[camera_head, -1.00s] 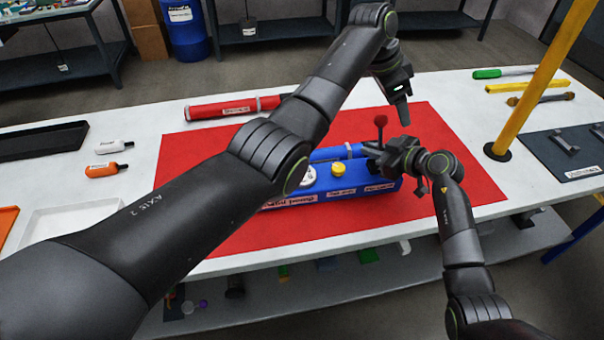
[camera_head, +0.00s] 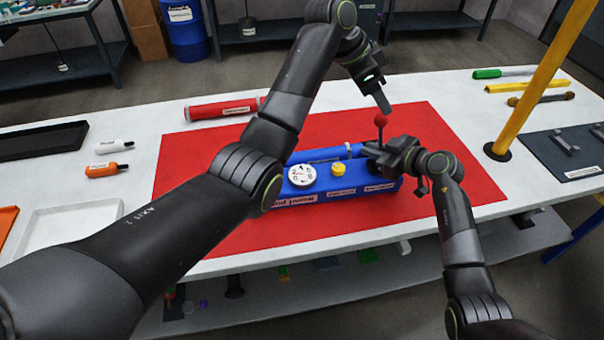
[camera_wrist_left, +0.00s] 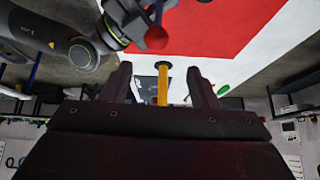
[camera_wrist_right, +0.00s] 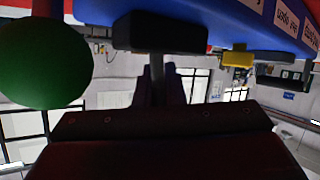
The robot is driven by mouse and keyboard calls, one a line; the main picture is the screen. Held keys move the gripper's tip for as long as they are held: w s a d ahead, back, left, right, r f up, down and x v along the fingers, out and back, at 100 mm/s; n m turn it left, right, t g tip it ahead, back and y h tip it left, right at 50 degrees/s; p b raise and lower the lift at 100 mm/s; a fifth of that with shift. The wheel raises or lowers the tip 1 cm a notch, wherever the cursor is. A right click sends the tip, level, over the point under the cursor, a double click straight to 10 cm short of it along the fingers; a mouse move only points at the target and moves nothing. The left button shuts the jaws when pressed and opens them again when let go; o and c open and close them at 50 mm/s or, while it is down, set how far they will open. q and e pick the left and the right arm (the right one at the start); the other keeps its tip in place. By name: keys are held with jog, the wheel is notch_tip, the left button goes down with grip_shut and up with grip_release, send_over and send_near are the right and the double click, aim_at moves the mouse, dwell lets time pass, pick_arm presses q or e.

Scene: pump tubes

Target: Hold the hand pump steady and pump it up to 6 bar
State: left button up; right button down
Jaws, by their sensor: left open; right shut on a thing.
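The blue hand pump (camera_head: 352,206) lies on the red mat. Its white round gauge (camera_head: 302,175) shows, but I cannot read it. A yellow knob (camera_head: 338,169) sits beside the gauge. A lever tipped with a red ball (camera_head: 381,120) rises at the pump's right end; the ball also shows in the left wrist view (camera_wrist_left: 155,38). My left gripper (camera_wrist_left: 160,68) is open and empty, just above the red ball in the head view (camera_head: 383,98). My right gripper (camera_head: 372,160) is shut on a dark part at the pump's right end; its wrist view shows a grey rod (camera_wrist_right: 157,75) between the fingers.
The red mat (camera_head: 455,170) is clear around the pump. A red cylinder (camera_head: 222,108) lies behind it. A yellow post (camera_head: 535,75) stands at the right. White and black trays (camera_head: 70,220) lie at the left. A dark green ball (camera_wrist_right: 45,50) fills the right wrist view's left side.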

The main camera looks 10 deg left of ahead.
aim_at(377, 116)
pick_arm(q)
jog(key=shift+h, duration=0.6)
jog(key=shift+w+d+f, duration=0.1)
jog(key=shift+d+f, duration=0.3)
jog(key=shift+f, duration=0.8)
jog(key=shift+d+f, duration=0.4)
jog(key=shift+f, duration=0.8)
jog(key=shift+w+d+f, duration=0.1)
jog(key=shift+d+f, duration=0.3)
jog(key=shift+f, duration=0.8)
jog(key=shift+c, duration=0.3)
jog(key=c, duration=1)
